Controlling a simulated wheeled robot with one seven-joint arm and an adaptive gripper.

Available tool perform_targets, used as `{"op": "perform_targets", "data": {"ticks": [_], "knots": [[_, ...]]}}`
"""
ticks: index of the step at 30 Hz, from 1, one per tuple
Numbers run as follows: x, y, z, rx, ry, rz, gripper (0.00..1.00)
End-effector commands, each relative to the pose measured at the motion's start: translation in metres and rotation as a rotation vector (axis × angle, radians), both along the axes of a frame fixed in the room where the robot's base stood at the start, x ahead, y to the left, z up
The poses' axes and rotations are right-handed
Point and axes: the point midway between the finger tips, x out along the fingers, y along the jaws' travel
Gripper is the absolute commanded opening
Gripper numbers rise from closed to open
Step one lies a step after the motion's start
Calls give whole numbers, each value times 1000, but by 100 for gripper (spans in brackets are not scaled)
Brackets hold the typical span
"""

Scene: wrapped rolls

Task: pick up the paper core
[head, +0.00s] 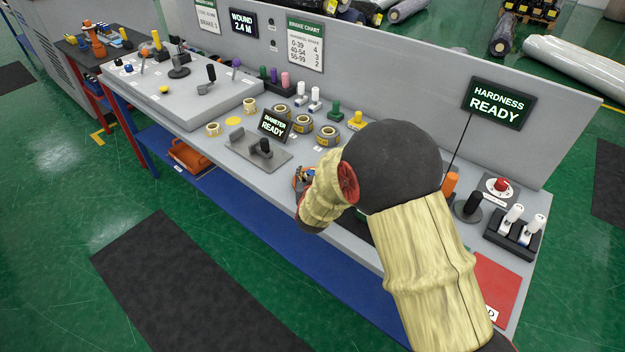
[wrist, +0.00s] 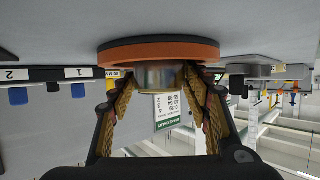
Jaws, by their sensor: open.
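My gripper (wrist: 160,82) is open in the wrist view, its two fingers on either side of a short tan-grey cylinder (wrist: 160,76). The cylinder joins a round orange and black disc (wrist: 158,52). I cannot tell whether this cylinder is the paper core, or whether the fingers touch it. In the head view my gripper (head: 303,178) is mostly hidden by my arm, low over the bench. Two pale yellow ring-shaped pieces that look like paper cores stand on the bench left of my arm, one nearer (head: 213,129) and one farther (head: 250,105).
A black-handled device (head: 263,150) is left of my gripper. A grey panel (head: 400,80) closes the back of the bench. White-capped levers (head: 513,228) and a red mat (head: 497,284) are at right.

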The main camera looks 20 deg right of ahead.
Motion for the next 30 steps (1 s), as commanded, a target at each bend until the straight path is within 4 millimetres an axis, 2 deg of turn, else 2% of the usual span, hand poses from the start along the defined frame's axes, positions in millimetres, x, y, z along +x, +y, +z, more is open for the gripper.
{"op": "perform_targets", "data": {"ticks": [19,30], "knots": [[0,0,0,0,1,0,13],[0,0,6,0,-1,0,12]]}}
